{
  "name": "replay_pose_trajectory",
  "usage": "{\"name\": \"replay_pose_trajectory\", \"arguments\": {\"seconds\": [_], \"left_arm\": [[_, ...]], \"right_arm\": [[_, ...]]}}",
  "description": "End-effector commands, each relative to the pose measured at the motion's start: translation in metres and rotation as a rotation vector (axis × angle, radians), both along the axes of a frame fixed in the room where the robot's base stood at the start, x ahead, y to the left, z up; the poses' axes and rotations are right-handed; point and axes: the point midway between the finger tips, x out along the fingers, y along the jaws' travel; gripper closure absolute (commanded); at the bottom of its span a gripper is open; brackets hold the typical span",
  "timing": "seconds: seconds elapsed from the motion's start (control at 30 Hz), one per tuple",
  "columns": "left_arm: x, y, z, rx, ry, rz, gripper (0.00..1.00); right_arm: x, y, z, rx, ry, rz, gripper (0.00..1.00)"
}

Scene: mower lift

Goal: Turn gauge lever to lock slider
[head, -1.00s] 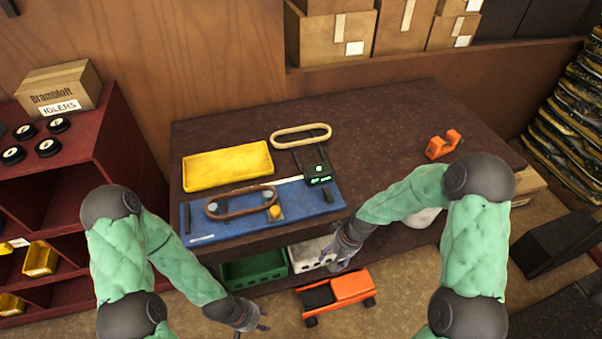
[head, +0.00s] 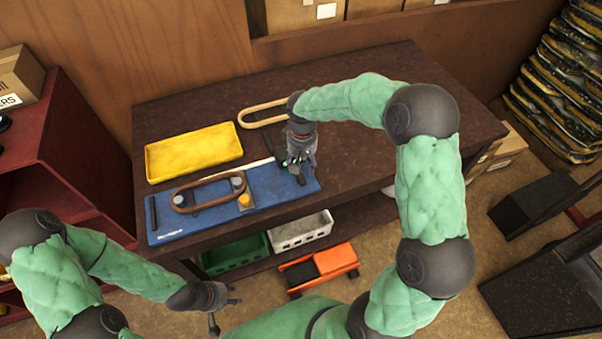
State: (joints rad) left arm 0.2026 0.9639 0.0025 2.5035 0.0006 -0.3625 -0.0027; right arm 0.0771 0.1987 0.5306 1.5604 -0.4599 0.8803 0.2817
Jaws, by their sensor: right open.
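The blue gauge board (head: 170,235) lies on the brown workbench, with a brown belt loop (head: 185,208) around pegs on it and a small yellow-orange piece (head: 244,200) beside the loop. My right gripper (head: 301,172) is open, pointing down over the right end of the board, where the dark slider block sits. It hides most of the block and any lever there; I cannot tell whether the fingers touch it. My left gripper (head: 224,311) is low in front of the bench, its fingers apart and empty.
A yellow tray (head: 150,165) and a tan belt loop (head: 245,118) lie behind the board. Green (head: 235,255) and white (head: 300,232) crates stand on the shelf below. An orange floor jack (head: 335,260) is in front. The workbench's right part (head: 440,75) looks clear.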

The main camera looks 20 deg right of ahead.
Motion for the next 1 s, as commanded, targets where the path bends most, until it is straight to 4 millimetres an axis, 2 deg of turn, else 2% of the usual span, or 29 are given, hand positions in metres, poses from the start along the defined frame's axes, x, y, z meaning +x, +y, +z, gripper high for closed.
{"name": "replay_pose_trajectory", "arguments": {"seconds": [0.1, 0.3, 0.73, 0.93, 1.0], "left_arm": [[0.0, 0.0, -0.006, 0.0, 0.0, 0.0, 0.6], [0.0, 0.0, -0.011, 0.0, 0.0, 0.0, 0.6], [0.0, 0.0, -0.011, 0.0, -0.001, 0.0, 0.6], [0.0, 0.0, -0.011, 0.0, -0.001, 0.0, 0.6], [0.0, 0.0, -0.011, 0.0, -0.001, 0.0, 0.6]], "right_arm": [[0.0, 0.0, -0.022, 0.0, 0.001, 0.0, 0.43], [0.0, 0.0, -0.045, 0.0, -0.001, 0.0, 0.43], [0.0, 0.0, -0.052, 0.0, -0.002, 0.0, 0.43], [0.0, 0.0, -0.052, 0.0, -0.002, 0.0, 1.0], [0.0, 0.0, -0.052, 0.0, -0.002, 0.0, 1.0]]}}
